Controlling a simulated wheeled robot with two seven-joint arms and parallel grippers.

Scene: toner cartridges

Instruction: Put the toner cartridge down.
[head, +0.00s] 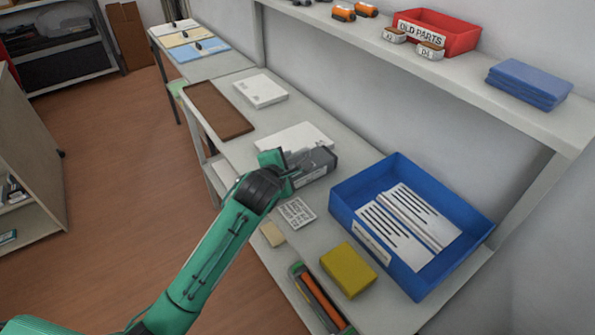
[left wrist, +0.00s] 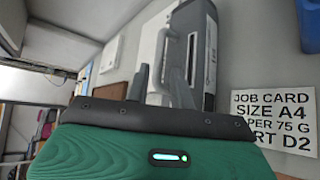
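The toner cartridge (head: 318,165) is a dark grey block with a paler side. In the head view it is low over the table, beside a white box. My left gripper (head: 287,172) is at its near end. In the left wrist view the cartridge (left wrist: 205,55) shows a dark handle-like slot, and the fingers of my left gripper (left wrist: 153,82) lie against its near part, apparently shut on it. Its underside is hidden, so I cannot tell whether it touches the table. My right gripper is not in view.
A job card (head: 297,212) lies just in front of the cartridge. A blue bin (head: 345,205) with papers and a yellow box (head: 348,270) stand to the right. White boxes (head: 261,90) and a brown tray (head: 218,110) lie farther back. A shelf (head: 470,85) runs above.

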